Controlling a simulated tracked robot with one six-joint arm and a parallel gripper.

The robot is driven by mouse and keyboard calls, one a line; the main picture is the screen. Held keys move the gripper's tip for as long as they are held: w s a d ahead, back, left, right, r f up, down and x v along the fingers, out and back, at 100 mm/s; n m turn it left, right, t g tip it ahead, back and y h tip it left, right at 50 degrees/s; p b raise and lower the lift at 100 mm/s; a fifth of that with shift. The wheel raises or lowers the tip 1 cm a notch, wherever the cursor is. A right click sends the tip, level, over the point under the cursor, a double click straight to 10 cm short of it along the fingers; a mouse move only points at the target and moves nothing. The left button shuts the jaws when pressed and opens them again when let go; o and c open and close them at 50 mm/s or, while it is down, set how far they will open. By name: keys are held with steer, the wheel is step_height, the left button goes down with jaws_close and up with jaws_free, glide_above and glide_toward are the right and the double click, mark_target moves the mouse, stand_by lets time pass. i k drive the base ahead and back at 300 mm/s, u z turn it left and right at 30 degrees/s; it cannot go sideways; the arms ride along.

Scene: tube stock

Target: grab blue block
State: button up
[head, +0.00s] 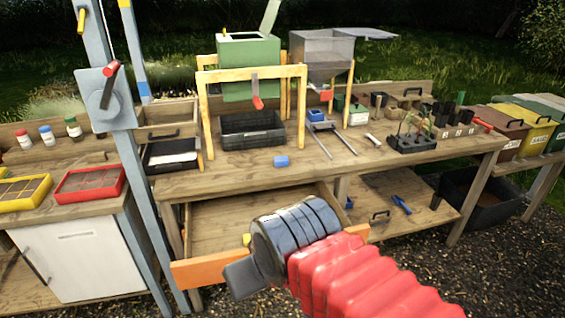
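A small blue block (281,161) lies on the wooden bench top near its front edge, in front of the black crate. A second blue piece (315,115) sits farther back on the bench, at the top of a grey two-pronged thing. My gripper (243,278) is at lower centre, at the end of my red-sleeved arm. It is in front of and below the bench top, apart from the blue block. Only a dark grey part of it shows past the wrist, so its opening is hidden.
An open drawer (220,226) with an orange front juts out below the bench. Wooden frames (303,95) and a black crate (252,142) stand behind the block. A grey post (112,140) rises at left. Potted seedlings (412,143) stand right. Bench around the block is clear.

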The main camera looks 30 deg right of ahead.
mark_target(279, 161)
steer(key=u, duration=0.05)
steer(key=i, duration=1)
steer(key=z, duration=0.05)
